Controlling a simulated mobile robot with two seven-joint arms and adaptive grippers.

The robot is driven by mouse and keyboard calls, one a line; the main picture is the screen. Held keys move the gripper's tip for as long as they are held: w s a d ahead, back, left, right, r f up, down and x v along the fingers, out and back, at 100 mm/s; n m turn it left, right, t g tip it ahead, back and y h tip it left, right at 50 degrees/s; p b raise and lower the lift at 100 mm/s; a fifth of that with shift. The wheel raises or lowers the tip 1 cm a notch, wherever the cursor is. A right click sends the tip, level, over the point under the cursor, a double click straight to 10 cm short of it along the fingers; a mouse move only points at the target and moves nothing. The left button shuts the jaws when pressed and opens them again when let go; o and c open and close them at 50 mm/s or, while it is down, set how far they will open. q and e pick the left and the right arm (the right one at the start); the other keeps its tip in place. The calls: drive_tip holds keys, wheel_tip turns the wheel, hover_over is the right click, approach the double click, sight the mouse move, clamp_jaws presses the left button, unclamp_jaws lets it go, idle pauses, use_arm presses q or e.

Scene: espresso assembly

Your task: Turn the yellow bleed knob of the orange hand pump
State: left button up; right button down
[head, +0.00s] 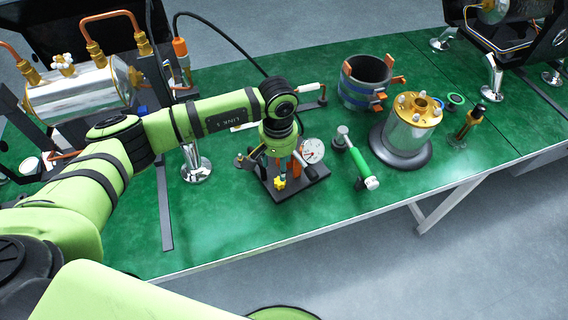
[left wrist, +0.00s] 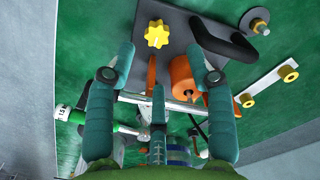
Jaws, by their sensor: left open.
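The yellow bleed knob (head: 280,184) is a small star-shaped knob near the front edge of the hand pump's dark base plate (head: 308,186). It shows fully in the left wrist view (left wrist: 157,34), beyond the fingertips and clear of them. The pump's orange body (left wrist: 184,79) shows between and below the fingers there; in the head view my gripper mostly hides it. My left gripper (head: 279,158) is over the pump, pointing down. Its teal fingers (left wrist: 160,68) are spread open with nothing held. My right gripper is out of view.
A round gauge (head: 312,150) and a black handle (left wrist: 228,42) are close beside the gripper. The green table (head: 225,235) is clear in front.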

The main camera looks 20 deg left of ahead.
sight(279, 181)
use_arm(q)
drive_tip(key=shift+w+d+f, duration=0.1)
drive_tip(key=shift+w+f, duration=0.35)
drive_tip(key=shift+f, duration=0.1)
drive_tip(key=shift+s+f+p, duration=0.25)
drive_tip(key=shift+f+p, duration=0.1)
drive_tip(key=shift+f, duration=0.15)
drive_tip(key=shift+s+f+p, duration=0.25)
drive_tip(key=shift+f+p, duration=0.1)
drive_tip(key=shift+f, duration=0.15)
drive_tip(key=f, duration=0.3)
drive_tip(key=shift+s+p, duration=0.25)
drive_tip(key=shift+p, duration=0.15)
drive_tip(key=shift+w+f, duration=0.2)
drive_tip(key=shift+f, duration=0.25)
drive_tip(key=shift+s, duration=0.1)
drive_tip(key=c, duration=0.4)
clamp_jaws()
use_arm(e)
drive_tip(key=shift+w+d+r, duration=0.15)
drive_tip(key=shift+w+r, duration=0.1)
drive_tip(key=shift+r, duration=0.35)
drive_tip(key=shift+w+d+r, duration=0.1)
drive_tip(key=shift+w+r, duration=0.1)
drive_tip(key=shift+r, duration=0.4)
